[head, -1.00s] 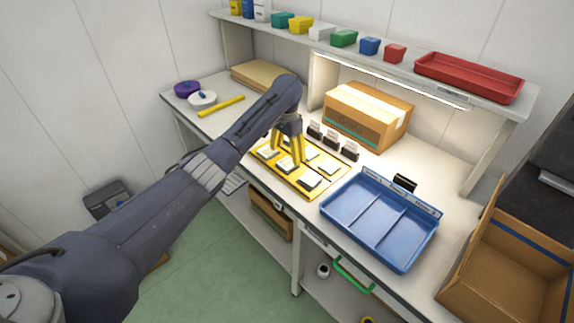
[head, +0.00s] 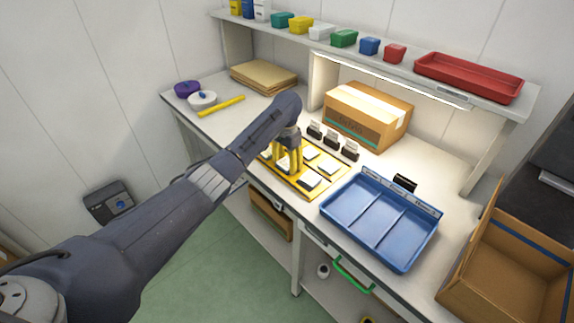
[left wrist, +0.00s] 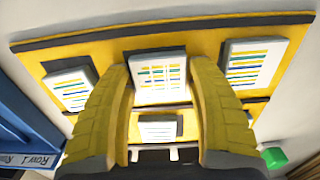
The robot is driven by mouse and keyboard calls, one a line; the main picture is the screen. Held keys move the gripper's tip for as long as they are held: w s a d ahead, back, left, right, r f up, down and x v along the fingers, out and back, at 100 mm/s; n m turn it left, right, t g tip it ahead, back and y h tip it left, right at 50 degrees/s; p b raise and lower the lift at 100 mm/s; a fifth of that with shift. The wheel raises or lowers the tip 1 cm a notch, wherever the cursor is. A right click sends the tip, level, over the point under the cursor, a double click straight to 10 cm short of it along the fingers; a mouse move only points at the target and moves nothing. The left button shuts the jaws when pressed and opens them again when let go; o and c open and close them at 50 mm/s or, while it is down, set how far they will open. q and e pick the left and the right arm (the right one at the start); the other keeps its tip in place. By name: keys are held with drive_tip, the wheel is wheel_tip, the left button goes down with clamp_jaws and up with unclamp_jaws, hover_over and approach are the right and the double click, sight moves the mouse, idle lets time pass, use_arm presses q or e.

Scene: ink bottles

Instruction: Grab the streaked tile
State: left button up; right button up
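A yellow tray (head: 328,190) with dark edges lies on the bench and holds several pale tiles. In the left wrist view the tray (left wrist: 105,55) shows a middle tile (left wrist: 160,75) with yellow, blue and green streaks, a right tile (left wrist: 248,62) with similar streaks, and a left tile (left wrist: 70,90) with broken coloured lines. A nearer tile (left wrist: 158,128) is partly hidden. I cannot tell which one is the streaked tile. My left gripper (head: 288,166) is low over the tray's left part, its yellow fingers apart on either side of the middle tile. The right gripper is out of view.
A blue divided tray (head: 365,222) stands right of the yellow tray. Several black holders with cards (head: 331,138) stand behind it, and a cardboard box (head: 368,115) behind them. A yellow stick (head: 222,105) lies on the left bench.

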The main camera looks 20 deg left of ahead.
use_arm(q)
drive_tip(key=c, duration=0.8)
